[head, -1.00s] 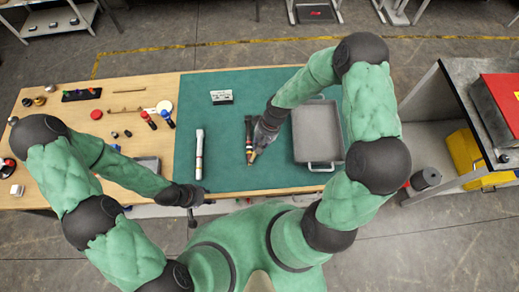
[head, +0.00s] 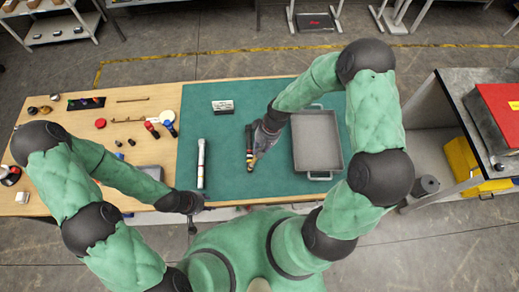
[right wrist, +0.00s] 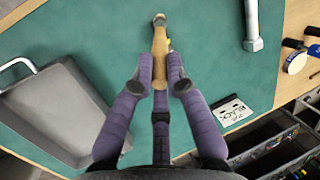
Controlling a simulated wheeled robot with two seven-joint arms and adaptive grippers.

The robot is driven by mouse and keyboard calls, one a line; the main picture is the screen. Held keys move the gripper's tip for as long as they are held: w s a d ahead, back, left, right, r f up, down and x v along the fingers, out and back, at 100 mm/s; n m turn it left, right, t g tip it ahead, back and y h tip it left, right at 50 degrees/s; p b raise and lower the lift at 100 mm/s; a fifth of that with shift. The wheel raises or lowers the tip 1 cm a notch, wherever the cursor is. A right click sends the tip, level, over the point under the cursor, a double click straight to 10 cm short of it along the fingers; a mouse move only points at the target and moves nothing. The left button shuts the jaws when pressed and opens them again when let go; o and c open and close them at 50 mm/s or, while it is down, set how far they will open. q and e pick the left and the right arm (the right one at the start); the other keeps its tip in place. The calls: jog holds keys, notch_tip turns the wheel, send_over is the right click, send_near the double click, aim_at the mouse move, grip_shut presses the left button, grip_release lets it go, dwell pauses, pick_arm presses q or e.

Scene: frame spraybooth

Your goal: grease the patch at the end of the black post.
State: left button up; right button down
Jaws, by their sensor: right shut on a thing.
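My right gripper (right wrist: 160,78) is shut on a tan, wood-coloured tool (right wrist: 160,45). The tool has a small dark tip pointing up in the right wrist view, over the green mat. In the head view the right gripper (head: 256,156) is left of the grey tray. No greased patch can be made out. My left gripper (head: 192,212) hangs at the table's front edge; its jaws are too small to read.
A grey tray (head: 338,160) stands right of the right gripper. A silver-white rod (head: 201,165) lies left on the green mat (head: 225,145). A small lettered card (head: 223,105) stands behind. Small parts clutter the wooden table at left. Mat between rod and stick is clear.

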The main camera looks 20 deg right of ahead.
jog(key=shift+r, duration=0.65)
jog(key=shift+s+r+p, duration=0.1)
jog(key=shift+r+p, duration=1)
jog(key=shift+r, duration=0.35)
jog(key=shift+f, duration=0.1)
